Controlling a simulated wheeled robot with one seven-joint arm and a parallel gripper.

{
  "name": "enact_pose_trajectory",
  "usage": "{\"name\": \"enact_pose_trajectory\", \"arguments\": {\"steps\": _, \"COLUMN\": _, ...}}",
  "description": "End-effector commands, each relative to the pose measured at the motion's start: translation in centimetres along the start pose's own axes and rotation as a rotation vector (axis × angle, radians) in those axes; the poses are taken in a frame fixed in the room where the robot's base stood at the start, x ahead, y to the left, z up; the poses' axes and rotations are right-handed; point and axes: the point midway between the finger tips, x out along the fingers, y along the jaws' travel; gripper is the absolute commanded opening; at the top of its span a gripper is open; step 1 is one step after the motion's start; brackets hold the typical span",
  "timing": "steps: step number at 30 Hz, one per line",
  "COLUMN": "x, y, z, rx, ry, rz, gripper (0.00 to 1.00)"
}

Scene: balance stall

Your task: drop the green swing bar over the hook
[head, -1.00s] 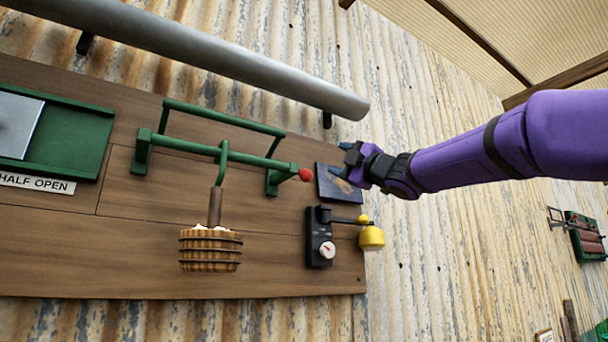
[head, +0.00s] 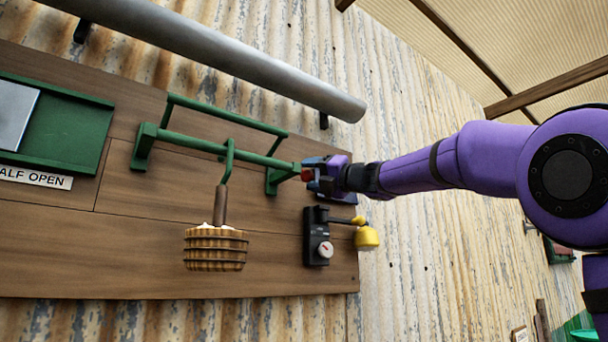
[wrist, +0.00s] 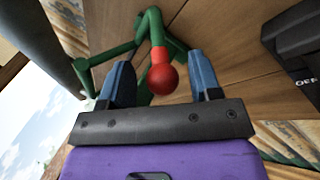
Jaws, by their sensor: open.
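The green swing bar (head: 226,116) is a U-shaped bar standing above a green rail (head: 200,146) on the wooden board. A red knob (head: 306,173) caps the rail's right end; in the wrist view the red knob (wrist: 162,79) shows large. A green hook (head: 228,160) hangs over the rail, below the swing bar, and carries a wooden basket (head: 214,250). My gripper (head: 312,174) is at the knob. In the wrist view its two blue fingers (wrist: 160,76) are open, one on each side of the knob, with gaps visible. In the head view the gripper partly hides the knob.
A thick grey pipe (head: 230,60) slants across above the rail. A black box with a dial (head: 318,240) and a yellow weight (head: 367,237) sit just below my gripper. A green-framed sliding panel (head: 65,130) is at the left. The corrugated wall right of the board is clear.

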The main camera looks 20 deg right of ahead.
Motion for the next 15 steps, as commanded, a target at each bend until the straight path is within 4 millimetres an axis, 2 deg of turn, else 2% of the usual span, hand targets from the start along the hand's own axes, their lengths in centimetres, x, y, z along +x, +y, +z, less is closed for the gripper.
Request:
{"name": "enact_pose_trajectory", "arguments": {"steps": 1, "x": 0.8, "y": 0.0, "z": 0.0, "rx": -0.001, "ry": 0.001, "rz": 0.000, "gripper": 0.58}}
{"name": "enact_pose_trajectory", "arguments": {"steps": 6, "x": 2.3, "y": 0.0, "z": 0.0, "rx": 0.000, "ry": 0.000, "rz": 0.000, "gripper": 0.58}}
{"name": "enact_pose_trajectory", "arguments": {"steps": 15, "x": 2.8, "y": 0.0, "z": 0.0, "rx": 0.001, "ry": -0.001, "rz": 0.000, "gripper": 0.58}}
